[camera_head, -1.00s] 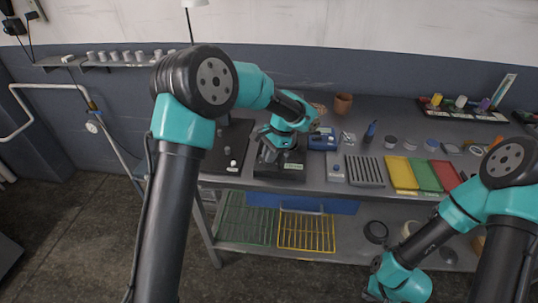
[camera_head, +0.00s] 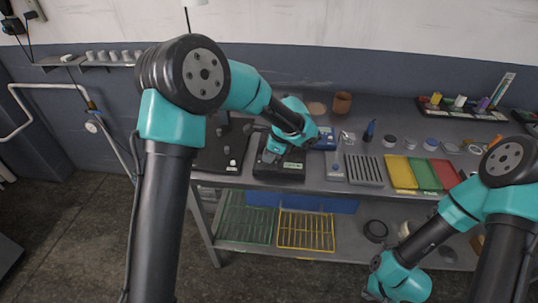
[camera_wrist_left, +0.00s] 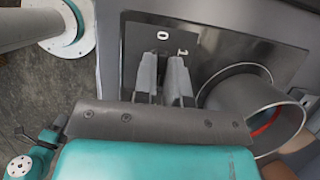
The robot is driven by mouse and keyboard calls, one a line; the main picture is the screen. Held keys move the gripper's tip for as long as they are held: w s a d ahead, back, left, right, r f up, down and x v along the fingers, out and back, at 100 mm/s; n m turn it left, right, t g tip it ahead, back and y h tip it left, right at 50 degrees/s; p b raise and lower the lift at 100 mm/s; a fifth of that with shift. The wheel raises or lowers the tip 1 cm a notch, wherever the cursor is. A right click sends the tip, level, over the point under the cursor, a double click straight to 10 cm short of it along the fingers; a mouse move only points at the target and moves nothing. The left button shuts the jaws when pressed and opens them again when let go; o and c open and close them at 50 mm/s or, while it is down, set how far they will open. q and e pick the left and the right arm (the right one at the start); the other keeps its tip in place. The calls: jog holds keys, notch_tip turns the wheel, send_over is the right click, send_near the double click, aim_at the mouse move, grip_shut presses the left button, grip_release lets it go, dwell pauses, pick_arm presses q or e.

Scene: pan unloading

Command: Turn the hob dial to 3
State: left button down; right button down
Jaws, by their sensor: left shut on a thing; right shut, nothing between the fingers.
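The hob (camera_head: 262,176) is a dark box with a pale label at the front left of the bench. My left gripper (camera_head: 272,153) reaches down onto it. In the left wrist view, the two grey fingers of the left gripper (camera_wrist_left: 165,82) point at the dark hob panel (camera_wrist_left: 135,42). White marks 0 and 1 show just beyond the fingertips. The fingers are shut on the hob dial, which they hide; its pointer cannot be read. My right arm hangs at the lower right in the head view, its fingertips out of the picture.
A black board (camera_head: 212,160) lies left of the hob. A blue device (camera_head: 325,139), a slotted grey rack (camera_head: 363,168) and yellow (camera_head: 399,172), green and red mats lie to the right. A grey cylindrical thing (camera_wrist_left: 235,95) is close beside the fingers in the left wrist view.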

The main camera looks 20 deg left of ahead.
pick_arm(q)
jog(key=shift+s+a+f, duration=0.1)
jog(key=shift+s+f, duration=0.05)
jog(key=shift+f, duration=0.25)
jog(key=c, duration=1.2)
grip_release()
jog(key=shift+a, duration=0.1)
jog(key=shift+r, duration=0.25)
jog(key=shift+w+d+r, duration=0.2)
jog(key=shift+d+r, duration=0.15)
jog(key=shift+r, duration=0.15)
jog(key=v, duration=1.6)
